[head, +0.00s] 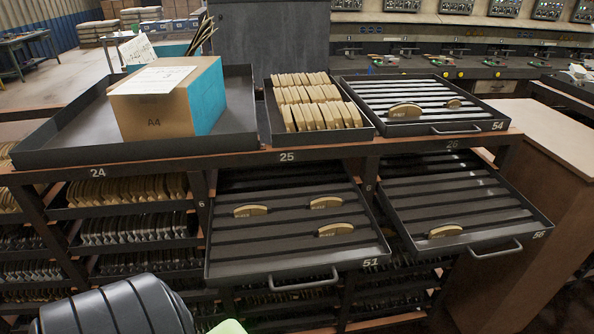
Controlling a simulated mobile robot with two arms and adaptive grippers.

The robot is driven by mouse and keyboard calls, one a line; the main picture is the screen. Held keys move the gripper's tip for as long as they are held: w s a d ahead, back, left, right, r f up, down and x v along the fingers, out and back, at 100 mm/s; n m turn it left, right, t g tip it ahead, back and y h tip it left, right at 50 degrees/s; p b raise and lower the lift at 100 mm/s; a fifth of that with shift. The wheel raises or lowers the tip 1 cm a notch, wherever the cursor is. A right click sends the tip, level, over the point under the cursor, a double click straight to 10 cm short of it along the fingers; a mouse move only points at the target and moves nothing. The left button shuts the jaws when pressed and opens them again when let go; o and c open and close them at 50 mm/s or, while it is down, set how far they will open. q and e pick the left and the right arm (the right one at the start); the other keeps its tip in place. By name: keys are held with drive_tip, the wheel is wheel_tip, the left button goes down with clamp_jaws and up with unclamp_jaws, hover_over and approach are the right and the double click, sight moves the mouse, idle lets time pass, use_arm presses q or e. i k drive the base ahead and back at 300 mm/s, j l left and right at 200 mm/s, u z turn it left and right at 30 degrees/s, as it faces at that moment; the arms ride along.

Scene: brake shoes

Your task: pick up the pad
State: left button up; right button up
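Tan brake pads lie in slotted dark trays. The pulled-out tray marked 51 (270,254) holds three: an upper left pad (250,211), an upper right pad (325,203) and a lower right pad (335,229). The pulled-out tray marked 56 (470,213) holds one pad (444,231) near its front. The top tray marked 54 (365,94) holds a larger pad (405,110) and a small one (454,103). The tray above 25 holds rows of upright pads (322,116). I cannot tell which pad the task means. Neither gripper shows.
A cardboard box (150,115) with papers stands in the upper left tray (50,150). Racks of pads (130,190) fill the shelves below. A black ribbed shape (115,310) covers the lower left. A wooden cabinet (530,190) stands at the right. Trays 51 and 56 stick out with handles.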

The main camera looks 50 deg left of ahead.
sight(332, 228)
drive_tip(key=u, duration=1.2)
